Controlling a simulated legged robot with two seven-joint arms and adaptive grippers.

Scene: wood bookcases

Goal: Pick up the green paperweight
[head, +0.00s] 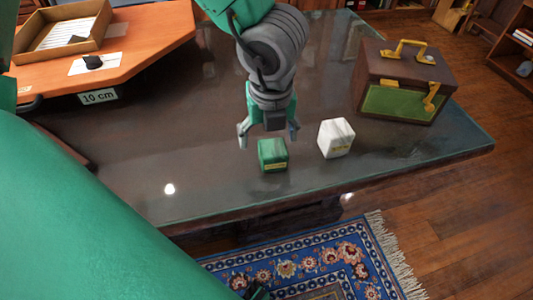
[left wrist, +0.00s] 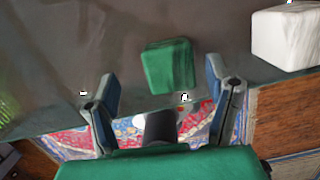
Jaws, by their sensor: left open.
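The green paperweight (head: 272,155) is a small green block with a yellowish label on its front side. It sits on the dark glossy table near the front edge. My left gripper (head: 268,138) is open, with its fingers spread just above and behind the block in the head view. In the left wrist view the green paperweight (left wrist: 169,66) lies beyond the fingertips, between the lines of the two open fingers (left wrist: 166,88). Nothing is between the fingers. My right gripper does not show clearly in either view.
A white block (head: 336,138) stands close to the right of the green one; it also shows in the left wrist view (left wrist: 286,38). A brown and green case (head: 405,82) with yellow fittings stands further right. An orange desk (head: 150,40) with an open box is at the upper left.

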